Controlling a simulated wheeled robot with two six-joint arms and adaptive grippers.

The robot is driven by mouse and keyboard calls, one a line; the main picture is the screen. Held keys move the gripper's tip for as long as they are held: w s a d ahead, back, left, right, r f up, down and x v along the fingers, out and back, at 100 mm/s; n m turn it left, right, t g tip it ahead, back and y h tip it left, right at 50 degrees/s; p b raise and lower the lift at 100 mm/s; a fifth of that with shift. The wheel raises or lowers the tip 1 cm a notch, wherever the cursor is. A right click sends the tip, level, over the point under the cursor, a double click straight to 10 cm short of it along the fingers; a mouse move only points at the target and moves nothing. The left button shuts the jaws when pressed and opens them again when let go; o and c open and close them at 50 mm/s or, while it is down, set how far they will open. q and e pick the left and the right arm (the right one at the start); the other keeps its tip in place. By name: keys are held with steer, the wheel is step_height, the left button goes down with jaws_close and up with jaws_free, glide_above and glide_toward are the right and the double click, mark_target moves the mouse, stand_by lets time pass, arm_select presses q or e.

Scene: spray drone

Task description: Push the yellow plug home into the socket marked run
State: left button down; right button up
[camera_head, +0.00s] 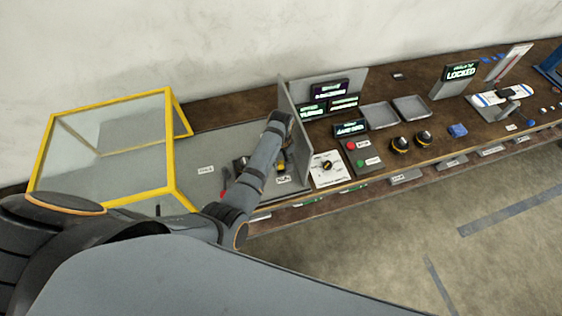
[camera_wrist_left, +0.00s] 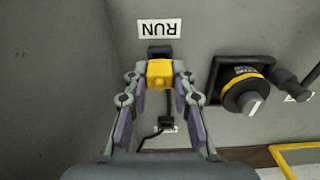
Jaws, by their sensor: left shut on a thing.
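The yellow plug (camera_wrist_left: 159,74) sits between the fingertips of my left gripper (camera_wrist_left: 160,79) in the left wrist view. The gripper is shut on it. The dark socket (camera_wrist_left: 160,50) lies directly beyond the plug, beside the white RUN label (camera_wrist_left: 159,28), which reads upside down. The plug lines up with the socket and appears to meet it; how deep it sits I cannot tell. In the head view my left arm hides most of the plug and socket; a bit of yellow (camera_head: 281,164) shows beside it. My right gripper is not in view.
A dark knob with a yellow ring (camera_wrist_left: 242,93) stands right of the gripper in the wrist view. A second dark socket with a cable (camera_wrist_left: 166,122) lies between the fingers. In the head view, a yellow-framed clear box (camera_head: 168,150) stands left and a grey upright panel (camera_head: 291,103) right.

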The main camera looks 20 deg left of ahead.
arm_select(q)
steer(key=shift+r+p, duration=0.1)
steer(key=shift+p, duration=0.3)
steer(key=shift+f, duration=0.2)
steer(key=shift+f+b, duration=0.9)
steer(key=shift+f, duration=0.25)
steer(key=c, duration=1)
jaws_free()
steer(key=shift+c, duration=0.2)
